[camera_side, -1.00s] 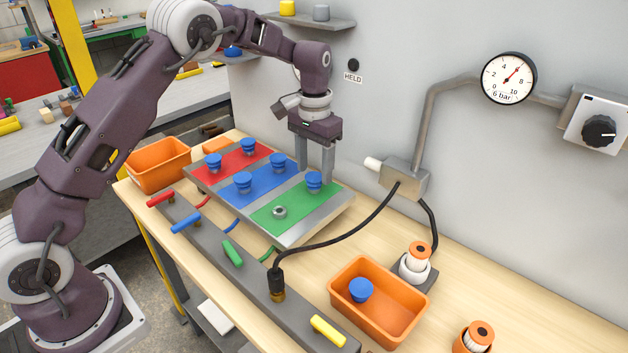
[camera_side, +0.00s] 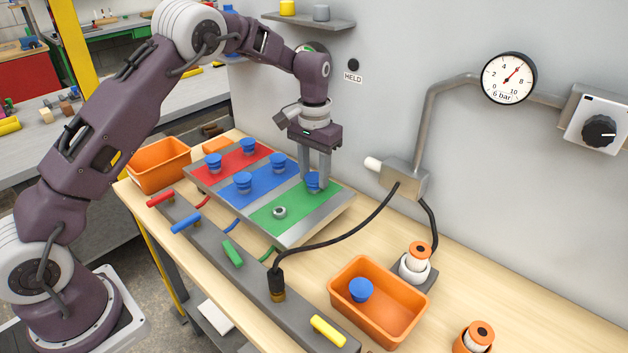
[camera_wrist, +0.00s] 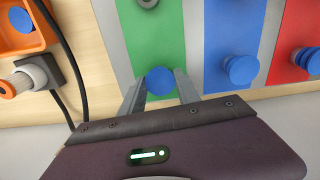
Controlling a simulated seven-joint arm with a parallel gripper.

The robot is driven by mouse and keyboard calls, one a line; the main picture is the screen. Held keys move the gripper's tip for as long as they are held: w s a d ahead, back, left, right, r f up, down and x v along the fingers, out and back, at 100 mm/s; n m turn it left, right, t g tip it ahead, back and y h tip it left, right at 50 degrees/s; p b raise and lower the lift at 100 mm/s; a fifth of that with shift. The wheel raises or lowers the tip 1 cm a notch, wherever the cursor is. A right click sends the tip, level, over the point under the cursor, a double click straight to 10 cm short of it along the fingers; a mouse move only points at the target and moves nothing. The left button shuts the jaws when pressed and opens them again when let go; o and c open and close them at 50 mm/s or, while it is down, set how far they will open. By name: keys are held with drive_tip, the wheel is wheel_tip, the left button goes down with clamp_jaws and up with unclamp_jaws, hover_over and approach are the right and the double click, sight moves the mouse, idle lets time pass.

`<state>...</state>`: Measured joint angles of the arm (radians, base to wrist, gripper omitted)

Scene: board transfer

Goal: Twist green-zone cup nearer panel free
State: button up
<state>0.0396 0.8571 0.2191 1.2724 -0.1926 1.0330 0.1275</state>
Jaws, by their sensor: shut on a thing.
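The green zone (camera_side: 272,217) is a strip at the near right end of the tilted board. One blue cup (camera_side: 313,181) stands at its far end, towards the wall. My gripper (camera_side: 315,184) points down and is shut on this cup, with one finger on either side. In the wrist view the cup (camera_wrist: 160,81) sits between the two fingers (camera_wrist: 160,88), over the green strip. A bare metal fitting (camera_side: 279,212) without a cup is at the strip's other end. The cup's lower part is hidden by the fingers.
Blue cups stand on the blue zone (camera_side: 268,180) and red zone (camera_side: 232,160). An orange bin (camera_side: 400,333) holding a blue cup (camera_side: 361,289) stands at the right. A black hose (camera_side: 345,233) runs beside the board. The wall with a pressure gauge (camera_side: 509,78) is close behind.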

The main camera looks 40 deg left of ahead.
drive_tip(key=n, duration=0.3)
drive_tip(key=shift+n, duration=0.3)
drive_tip(key=shift+n, duration=0.9)
drive_tip(key=n, duration=0.5)
drive_tip(key=o, duration=1.3)
drive_tip(key=shift+n, duration=0.3)
drive_tip(key=shift+o, duration=0.2)
